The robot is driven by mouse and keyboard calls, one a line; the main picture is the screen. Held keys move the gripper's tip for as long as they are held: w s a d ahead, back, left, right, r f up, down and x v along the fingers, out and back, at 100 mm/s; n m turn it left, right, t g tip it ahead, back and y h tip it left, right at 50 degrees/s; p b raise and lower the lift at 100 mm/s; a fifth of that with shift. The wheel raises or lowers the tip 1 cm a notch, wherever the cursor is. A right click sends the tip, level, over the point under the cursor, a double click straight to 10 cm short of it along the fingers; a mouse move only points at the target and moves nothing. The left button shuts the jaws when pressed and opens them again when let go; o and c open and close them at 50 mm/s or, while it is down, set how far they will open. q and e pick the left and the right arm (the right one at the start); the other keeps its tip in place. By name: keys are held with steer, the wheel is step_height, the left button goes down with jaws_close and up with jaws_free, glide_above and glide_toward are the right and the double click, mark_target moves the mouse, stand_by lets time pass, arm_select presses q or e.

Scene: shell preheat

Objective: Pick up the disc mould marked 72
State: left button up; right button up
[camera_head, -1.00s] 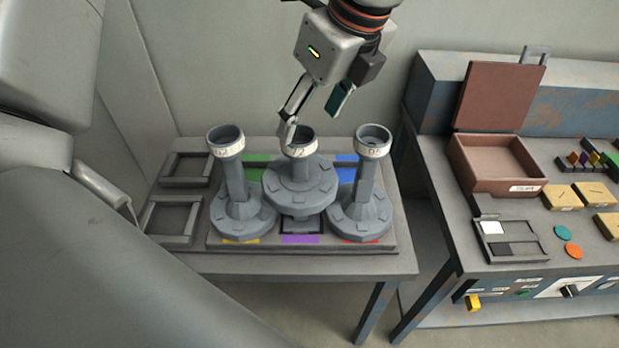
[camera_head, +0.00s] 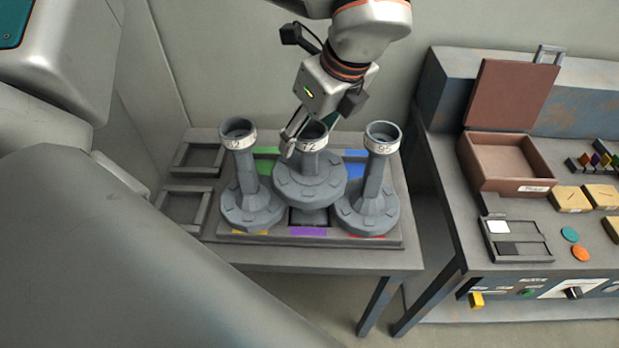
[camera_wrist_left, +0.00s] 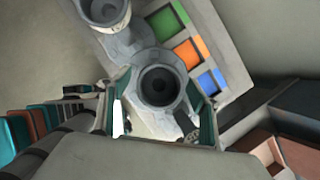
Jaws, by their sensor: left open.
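The disc mould marked 72 (camera_head: 308,182) is the middle of three grey moulds. It has a wide disc base, an upright neck and a white number band, and sits higher than its neighbours. My left gripper (camera_head: 312,138) is open, pointing down, with its fingers on either side of the neck top. One finger is partly hidden behind the neck. In the left wrist view, the round mouth of a mould (camera_wrist_left: 160,85) shows between the open fingers (camera_wrist_left: 163,112). I cannot tell whether the fingers touch it. My right gripper is not in view.
A mould with a partly readable number (camera_head: 251,207) stands close on the left, and one marked 95 (camera_head: 370,208) on the right. The rack (camera_head: 270,238) has coloured patches. Empty trays (camera_head: 200,158) lie left. A bench with an open brown box (camera_head: 500,165) stands right.

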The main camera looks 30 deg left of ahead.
arm_select(q)
jaws_close()
